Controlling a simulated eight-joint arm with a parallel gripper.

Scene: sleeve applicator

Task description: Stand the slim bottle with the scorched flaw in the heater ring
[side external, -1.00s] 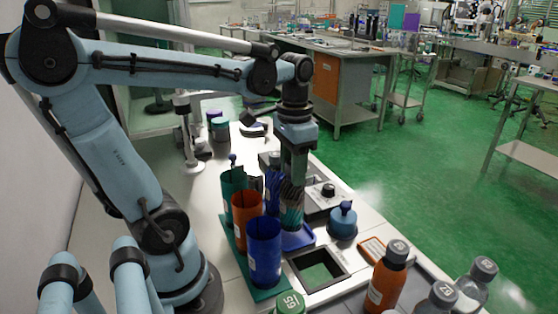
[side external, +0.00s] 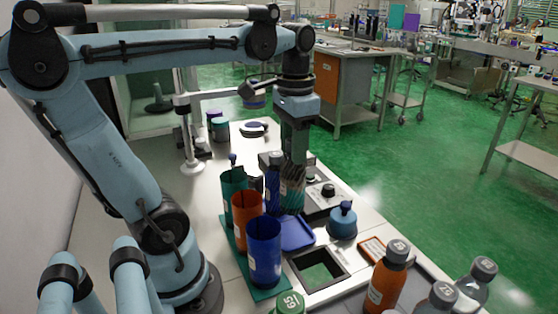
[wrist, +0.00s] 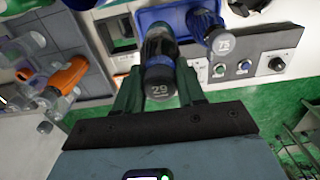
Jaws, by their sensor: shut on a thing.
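My gripper (side external: 292,165) is shut on a slim bottle (side external: 292,194) with a dark and teal striped body. It holds the bottle roughly upright, above and behind the blue tray (side external: 298,233). In the wrist view its grey cap (wrist: 160,85), marked 29, shows between the fingers. A second slim bottle (side external: 272,190), with a blue striped body, stands just left of the held one; a bottle with a cap marked 75 (wrist: 222,43) shows in the wrist view. I cannot make out a scorched mark or clearly pick out the heater ring.
A control unit with a black knob (side external: 328,189) lies right of the held bottle. Green (side external: 233,186), orange (side external: 247,212) and blue (side external: 264,252) cups stand left. A blue domed thing (side external: 343,221), a square opening (side external: 320,272) and an orange bottle (side external: 387,280) are nearer the camera.

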